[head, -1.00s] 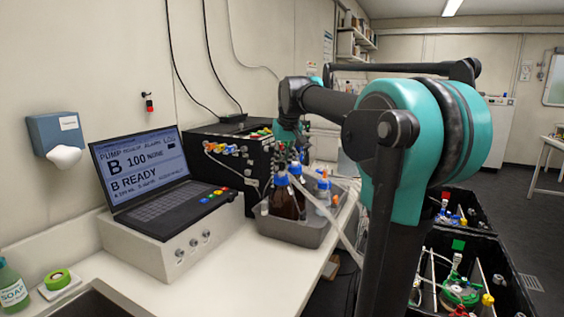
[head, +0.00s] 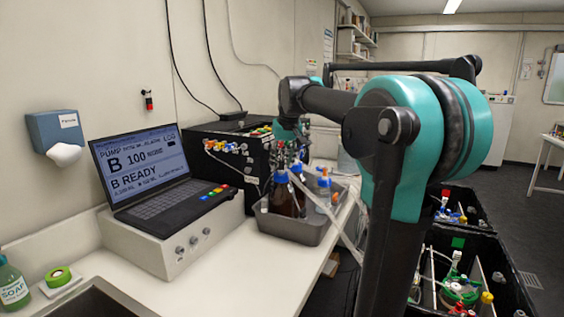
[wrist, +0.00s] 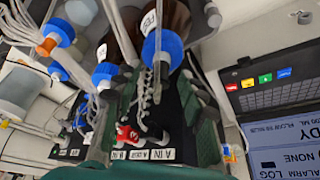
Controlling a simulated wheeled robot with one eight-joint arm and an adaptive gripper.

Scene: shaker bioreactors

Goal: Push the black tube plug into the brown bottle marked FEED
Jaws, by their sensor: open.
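A brown bottle (head: 284,203) with a blue cap stands in the grey tray in the head view. In the wrist view a brown bottle (wrist: 178,18) with a blue cap (wrist: 163,47) and a white, partly readable label shows at the top. My gripper (head: 281,160) is over the bottles in the head view. In the wrist view my gripper (wrist: 166,32) is open, its dark fingers on either side of the capped bottle neck and tubing.
Loose tubes run off the tray's right side. The front worktop (head: 235,277) is clear.

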